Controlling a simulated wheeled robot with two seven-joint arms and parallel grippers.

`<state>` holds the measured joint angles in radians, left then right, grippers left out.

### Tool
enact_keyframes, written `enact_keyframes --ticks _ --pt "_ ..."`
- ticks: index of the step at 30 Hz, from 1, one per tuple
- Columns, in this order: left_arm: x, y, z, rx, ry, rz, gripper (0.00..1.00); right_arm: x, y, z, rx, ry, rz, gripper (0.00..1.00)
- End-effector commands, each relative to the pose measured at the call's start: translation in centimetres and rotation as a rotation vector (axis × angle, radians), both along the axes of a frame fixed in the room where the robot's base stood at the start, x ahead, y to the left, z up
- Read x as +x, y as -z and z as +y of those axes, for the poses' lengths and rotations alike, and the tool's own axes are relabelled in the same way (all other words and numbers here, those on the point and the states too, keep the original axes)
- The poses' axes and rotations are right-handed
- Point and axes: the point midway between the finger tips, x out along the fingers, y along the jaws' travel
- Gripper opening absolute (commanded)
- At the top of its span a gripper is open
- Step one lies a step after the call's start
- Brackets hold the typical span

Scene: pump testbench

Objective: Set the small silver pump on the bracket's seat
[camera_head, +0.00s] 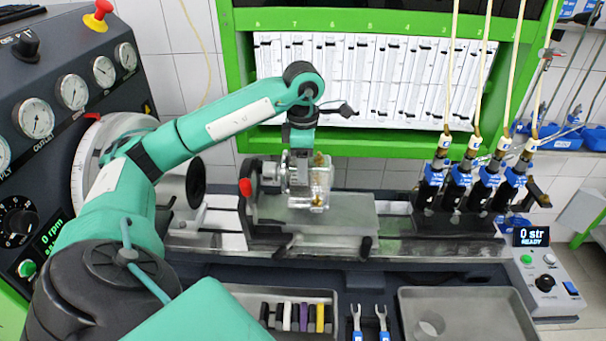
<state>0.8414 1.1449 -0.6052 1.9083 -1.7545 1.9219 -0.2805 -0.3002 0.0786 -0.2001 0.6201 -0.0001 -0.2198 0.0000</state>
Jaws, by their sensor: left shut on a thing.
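My left gripper (302,160) reaches down from above over the bench's middle and is shut on the small silver pump (320,188). The pump is a pale metallic block with brass-coloured fittings at its top and lower front. A grey bracket (252,172) with a red knob stands just left of the pump, on a flat metal plate (350,217). The pump overlaps the bracket's right side in this view. I cannot tell whether the pump touches the bracket's seat, which is largely hidden by the gripper and pump. My right gripper is not in view.
Several blue-and-black injectors (458,185) with hoses stand upright at the right. A control box (548,275) reads "0 str READY". In front lie a grey tray (470,300), two blue-handled wrenches (381,322) and a tray of coloured pieces (304,317). A gauge panel (70,90) stands left.

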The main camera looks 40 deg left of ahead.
Motion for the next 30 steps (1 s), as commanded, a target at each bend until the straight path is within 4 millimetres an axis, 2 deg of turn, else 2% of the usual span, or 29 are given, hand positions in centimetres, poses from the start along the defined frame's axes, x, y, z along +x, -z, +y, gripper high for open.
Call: enact_keyframes --ticks 4,13,25,26,29,30 --pt "0.0 0.6 0.0 0.000 0.000 -0.001 0.02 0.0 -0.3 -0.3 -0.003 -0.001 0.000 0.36" --pt "0.0 3.7 0.0 0.000 0.000 -0.001 0.02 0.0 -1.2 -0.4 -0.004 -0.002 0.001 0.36" --pt "0.0 4.3 0.0 0.000 0.000 -0.003 0.02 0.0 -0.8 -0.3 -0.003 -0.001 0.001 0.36" --pt "0.0 4.4 0.0 0.000 0.000 0.000 0.56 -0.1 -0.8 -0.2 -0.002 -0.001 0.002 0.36" --pt "0.0 4.3 0.0 0.000 0.000 0.000 0.76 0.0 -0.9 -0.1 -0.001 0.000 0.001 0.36" --pt "0.0 4.3 0.0 0.000 0.000 0.000 0.76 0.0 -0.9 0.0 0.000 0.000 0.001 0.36"
